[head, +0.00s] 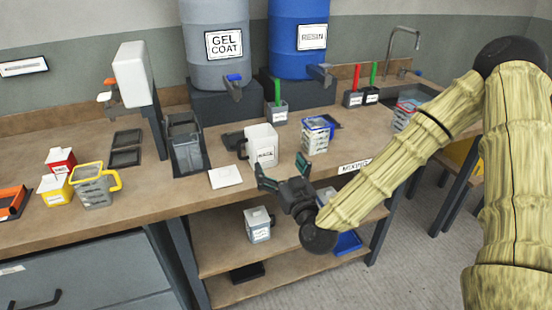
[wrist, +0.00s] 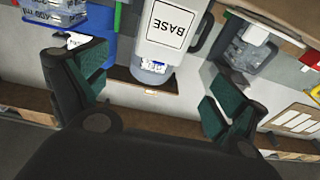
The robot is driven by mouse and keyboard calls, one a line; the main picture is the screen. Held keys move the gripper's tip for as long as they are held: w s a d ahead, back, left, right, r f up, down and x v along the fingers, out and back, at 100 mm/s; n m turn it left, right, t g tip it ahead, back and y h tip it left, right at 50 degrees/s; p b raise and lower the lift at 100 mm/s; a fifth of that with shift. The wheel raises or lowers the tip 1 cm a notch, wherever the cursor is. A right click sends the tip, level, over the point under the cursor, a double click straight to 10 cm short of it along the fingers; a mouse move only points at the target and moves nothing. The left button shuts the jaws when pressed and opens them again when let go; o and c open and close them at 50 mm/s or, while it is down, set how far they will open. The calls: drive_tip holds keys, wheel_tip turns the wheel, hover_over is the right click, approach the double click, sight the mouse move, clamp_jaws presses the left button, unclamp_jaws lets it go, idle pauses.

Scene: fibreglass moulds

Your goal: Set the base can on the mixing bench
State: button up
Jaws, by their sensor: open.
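The base can (head: 262,147) is white, with a BASE label on its face and a dark handle on its left in the head view. It stands upright on the mixing bench (head: 208,200), whose front edge bears a MIXING label. My gripper (head: 284,172) is open and empty, just in front of the can and near the bench's front edge. In the wrist view the can (wrist: 172,25) appears upside down, beyond and between the spread green fingers of my gripper (wrist: 155,85). A gap shows between can and fingers.
A white square card (head: 225,176) and a grey bin (head: 185,143) are left of the can. A blue-rimmed container (head: 316,134) stands close on its right. Gel coat (head: 218,75) and resin (head: 298,67) drums are behind.

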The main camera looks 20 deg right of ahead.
drive_tip(key=s+a+f+g+y, duration=0.1)
drive_tip(key=s+a+f+g, duration=0.2)
drive_tip(key=f, duration=0.6)
drive_tip(key=s+a+f+n+g, duration=0.1)
drive_tip(key=s+f+g, duration=0.35)
drive_tip(key=f, duration=0.45)
drive_tip(key=s+a+f+g+y, duration=0.1)
drive_tip(key=s+a+f+g, duration=0.1)
drive_tip(key=s+f, duration=0.5)
drive_tip(key=s+d+f+m+g+h, duration=0.1)
drive_tip(key=s+d+f+g, duration=0.2)
drive_tip(key=s+f+g, duration=0.2)
drive_tip(key=s+d+f+m+g+h, duration=0.1)
drive_tip(key=s+f+g, duration=0.4)
drive_tip(key=s+f, duration=0.7)
drive_tip(key=s+d+h, duration=0.1)
drive_tip(key=s+d, duration=0.1)
drive_tip(key=s, duration=0.3)
drive_tip(key=shift+s+f, duration=0.15)
drive_tip(key=shift+s, duration=0.2)
